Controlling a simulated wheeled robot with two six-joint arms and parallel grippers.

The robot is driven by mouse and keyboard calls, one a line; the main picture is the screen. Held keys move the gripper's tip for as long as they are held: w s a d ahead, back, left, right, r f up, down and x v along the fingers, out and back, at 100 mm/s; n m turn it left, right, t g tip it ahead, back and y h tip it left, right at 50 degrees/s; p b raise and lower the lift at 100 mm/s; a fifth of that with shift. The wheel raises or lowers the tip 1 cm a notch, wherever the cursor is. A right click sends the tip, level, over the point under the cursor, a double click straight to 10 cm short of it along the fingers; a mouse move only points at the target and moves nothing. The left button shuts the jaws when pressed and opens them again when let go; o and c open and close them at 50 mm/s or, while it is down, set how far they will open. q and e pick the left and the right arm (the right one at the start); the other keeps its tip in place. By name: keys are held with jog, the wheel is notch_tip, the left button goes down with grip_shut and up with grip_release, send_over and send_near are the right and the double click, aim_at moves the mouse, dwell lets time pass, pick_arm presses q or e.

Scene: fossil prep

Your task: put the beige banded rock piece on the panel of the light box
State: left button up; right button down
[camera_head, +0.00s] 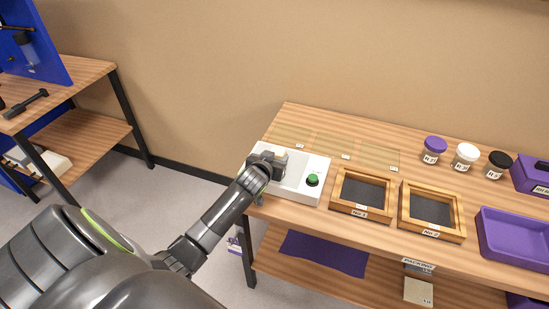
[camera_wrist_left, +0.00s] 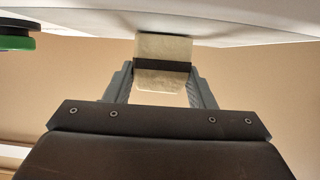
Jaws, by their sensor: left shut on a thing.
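The light box (camera_head: 307,166) is a white box with a green button (camera_head: 312,180) on its right part, at the left end of the workbench. My left gripper (camera_head: 277,155) is over the left part of the light box and hides much of that part. In the left wrist view, my left gripper (camera_wrist_left: 162,80) is shut on the beige banded rock piece (camera_wrist_left: 162,50), a pale block with a dark band. The piece's far end is against or very near the white light box surface (camera_wrist_left: 230,22); I cannot tell whether they touch. My right gripper is not in view.
Two wooden frames with dark insides, No.1 (camera_head: 336,196) and No.2 (camera_head: 461,229), stand right of the light box. Behind are jars with purple (camera_head: 434,143), white (camera_head: 466,152) and black (camera_head: 499,159) lids. A purple tray (camera_head: 515,252) is at the right.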

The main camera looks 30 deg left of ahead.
pick_arm(q)
jog(key=o, duration=1.2)
jog(key=shift+f, duration=0.15)
jog(key=shift+c, duration=0.2)
jog(key=shift+r, duration=0.2)
jog(key=v, duration=1.2)
